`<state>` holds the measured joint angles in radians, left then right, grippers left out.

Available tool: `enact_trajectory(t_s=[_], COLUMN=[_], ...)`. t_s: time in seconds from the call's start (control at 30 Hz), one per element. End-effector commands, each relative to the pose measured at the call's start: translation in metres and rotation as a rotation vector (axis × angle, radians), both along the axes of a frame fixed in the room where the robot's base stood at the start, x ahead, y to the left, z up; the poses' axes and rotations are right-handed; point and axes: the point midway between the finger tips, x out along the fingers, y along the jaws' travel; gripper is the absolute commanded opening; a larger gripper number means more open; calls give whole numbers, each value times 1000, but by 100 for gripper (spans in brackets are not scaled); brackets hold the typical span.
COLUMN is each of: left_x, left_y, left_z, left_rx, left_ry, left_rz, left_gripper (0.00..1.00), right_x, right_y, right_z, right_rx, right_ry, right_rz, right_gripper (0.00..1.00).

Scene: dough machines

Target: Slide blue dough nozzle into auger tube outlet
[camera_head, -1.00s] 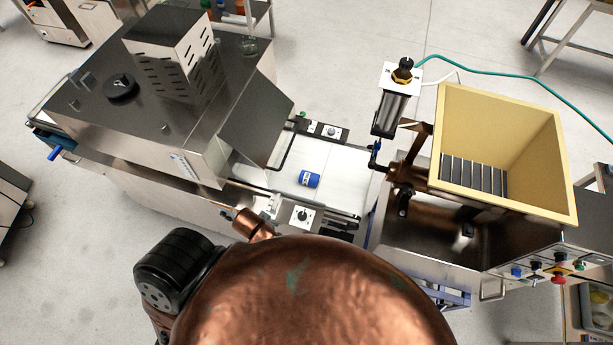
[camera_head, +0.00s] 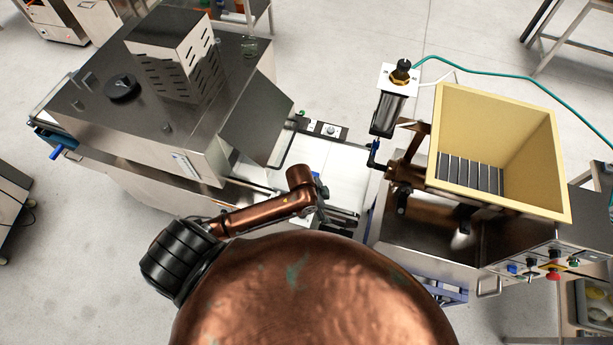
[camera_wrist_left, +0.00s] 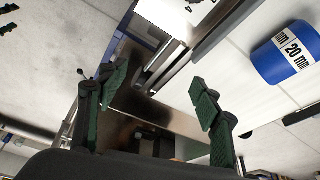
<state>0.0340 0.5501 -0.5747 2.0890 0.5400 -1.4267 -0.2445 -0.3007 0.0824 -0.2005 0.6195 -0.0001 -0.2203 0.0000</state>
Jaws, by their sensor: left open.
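The blue dough nozzle (camera_wrist_left: 275,62), a short cylinder with a white band reading 20 mm, lies on the white belt at the right of the left wrist view. In the head view my arm mostly or wholly hides it. My left gripper (camera_head: 322,198) is over the belt, seen small and partly covered by its own wrist. In the left wrist view its two green-padded fingers (camera_wrist_left: 160,95) stand wide apart and empty, with the nozzle to the right of them, not between them. The auger tube outlet (camera_head: 392,173) sits left of the cream hopper. My right gripper is not in view.
The cream hopper (camera_head: 548,150) stands over a steel machine body at the right. A steel dough machine (camera_head: 140,115) with a sloped hood borders the belt (camera_head: 345,170) on the left. An upright cylinder (camera_head: 388,112) with a green hose stands behind the outlet.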

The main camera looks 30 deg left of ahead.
Motion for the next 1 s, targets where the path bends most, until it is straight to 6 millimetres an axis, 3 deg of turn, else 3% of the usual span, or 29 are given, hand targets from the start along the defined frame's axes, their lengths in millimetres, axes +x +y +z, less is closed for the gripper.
enact_trajectory(t_s=[0.03,0.13,0.2,0.4,0.53,0.67,1.0], left_x=[15,33,47,82,96,101,102], left_y=[5,23,45,111,139,151,147], left_z=[2,0,-1,10,20,21,-14], left_rx=[45,118,170,269,299,310,310], left_ry=[4,42,71,130,149,160,160], left_rz=[-88,-231,-294,-353,-354,-351,-353], left_gripper=[59,59,59,59,59,59,59], right_x=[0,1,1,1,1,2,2], right_y=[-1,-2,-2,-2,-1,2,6], right_z=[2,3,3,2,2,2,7], right_rx=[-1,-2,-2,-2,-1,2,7], right_ry=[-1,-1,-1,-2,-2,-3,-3], right_rz=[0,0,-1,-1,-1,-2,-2], right_gripper=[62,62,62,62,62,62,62])
